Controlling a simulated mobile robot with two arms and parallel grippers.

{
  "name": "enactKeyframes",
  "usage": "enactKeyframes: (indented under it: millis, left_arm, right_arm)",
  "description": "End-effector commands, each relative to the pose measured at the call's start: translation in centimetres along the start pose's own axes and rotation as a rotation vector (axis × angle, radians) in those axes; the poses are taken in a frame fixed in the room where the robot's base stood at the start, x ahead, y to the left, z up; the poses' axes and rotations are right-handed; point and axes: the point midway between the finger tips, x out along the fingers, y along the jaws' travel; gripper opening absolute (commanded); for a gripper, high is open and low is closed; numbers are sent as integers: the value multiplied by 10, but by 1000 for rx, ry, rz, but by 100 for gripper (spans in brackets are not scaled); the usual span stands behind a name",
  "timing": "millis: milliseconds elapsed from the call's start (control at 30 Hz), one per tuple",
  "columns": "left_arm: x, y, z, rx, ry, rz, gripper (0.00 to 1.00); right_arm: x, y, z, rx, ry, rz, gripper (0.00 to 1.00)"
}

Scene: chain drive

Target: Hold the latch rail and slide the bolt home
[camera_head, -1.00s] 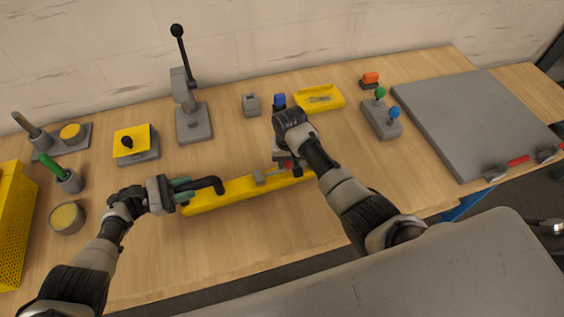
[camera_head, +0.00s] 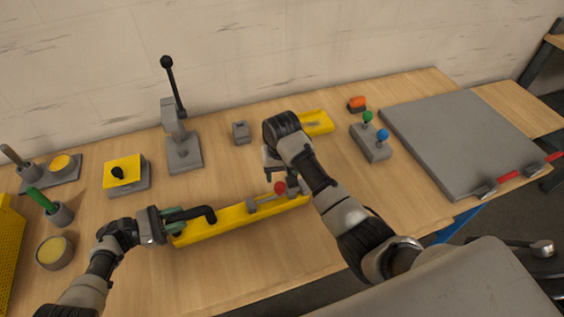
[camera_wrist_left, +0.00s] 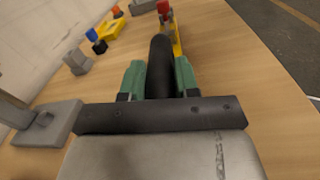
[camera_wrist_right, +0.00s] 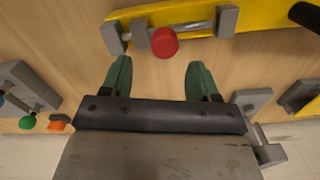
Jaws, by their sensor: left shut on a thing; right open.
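The yellow latch rail (camera_head: 228,221) lies on the bench, running from lower left to upper right. My left gripper (camera_head: 180,215) is shut on the black handle (camera_head: 205,213) at its left end; green fingers flank the handle (camera_wrist_left: 161,70) in the left wrist view. The grey bolt (camera_head: 268,198) has a red knob (camera_head: 280,187) and lies along the rail's right part. In the right wrist view the bolt (camera_wrist_right: 195,28) passes through grey brackets (camera_wrist_right: 228,20), and the knob (camera_wrist_right: 165,42) sticks out towards me. My right gripper (camera_wrist_right: 159,72) is open and empty, apart from the knob.
Behind the rail stand a lever press (camera_head: 183,150), a small grey block (camera_head: 241,132) and a yellow tray (camera_head: 317,122). A two-knob box (camera_head: 371,146) and a grey plate (camera_head: 455,130) are at right. Cups and a yellow-topped box (camera_head: 124,172) are at left.

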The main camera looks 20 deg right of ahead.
Motion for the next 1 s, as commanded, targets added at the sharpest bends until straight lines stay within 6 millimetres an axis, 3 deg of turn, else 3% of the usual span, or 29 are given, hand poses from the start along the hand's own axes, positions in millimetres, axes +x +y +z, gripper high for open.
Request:
enactKeyframes:
  millis: [100, 300, 733, 767, 933, 1000]
  left_arm:
    - [-3, -3, -5, -6, 11, 0, 0]
    - [-3, -3, -5, -6, 11, 0, 0]
    - [-3, -3, -5, -6, 11, 0, 0]
    - [-3, -3, -5, -6, 11, 0, 32]
    - [-2, -2, -3, -4, 7, 0, 58]
    - [-1, -2, -2, -3, 6, 0, 60]
  right_arm:
    - [-24, 0, -1, 1, 4, -1, 60]
    - [-46, 1, 0, 2, 1, 0, 60]
    - [-50, 1, 0, 2, 0, -1, 60]
    - [-50, 1, 0, 2, 0, -1, 60]
    - [-50, 1, 0, 2, 0, -1, 60]
    - [-50, 1, 0, 2, 0, -1, 60]
